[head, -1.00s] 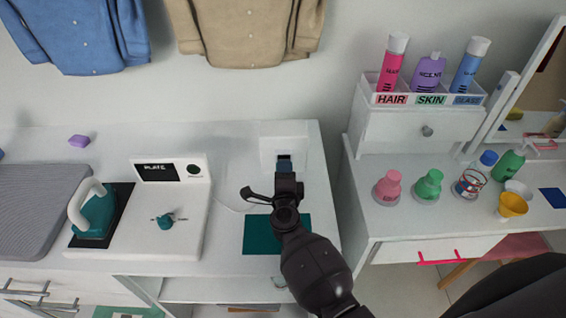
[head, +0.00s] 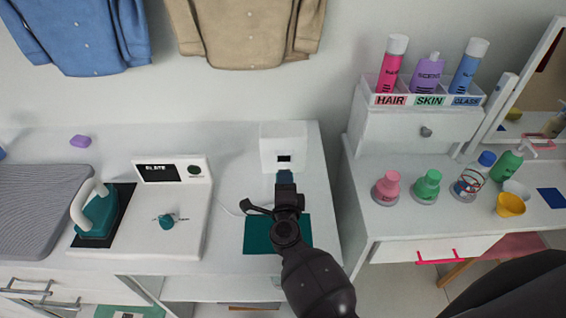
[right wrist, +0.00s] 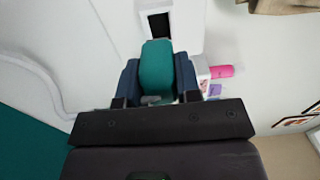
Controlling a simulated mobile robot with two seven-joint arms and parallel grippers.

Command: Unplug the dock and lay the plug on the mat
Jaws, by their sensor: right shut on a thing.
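My right gripper (head: 286,178) is shut on the teal plug (right wrist: 157,70), which sits between its two blue fingers in the right wrist view. In the head view the plug is mostly hidden by the gripper. The white dock (head: 284,140) stands at the back right of the counter, and its dark socket (head: 284,159) shows uncovered just beyond the gripper. The plug looks apart from the socket. The teal mat (head: 257,236) lies flat in front of the dock, partly under my right arm. My left gripper is not in view.
A white iron station (head: 183,215) with a teal iron (head: 97,217) stands left of the mat. A white cable (head: 229,206) lies on the counter. To the right, a vanity carries pink (head: 388,188) and green (head: 427,187) bottles. Bare counter lies around the mat.

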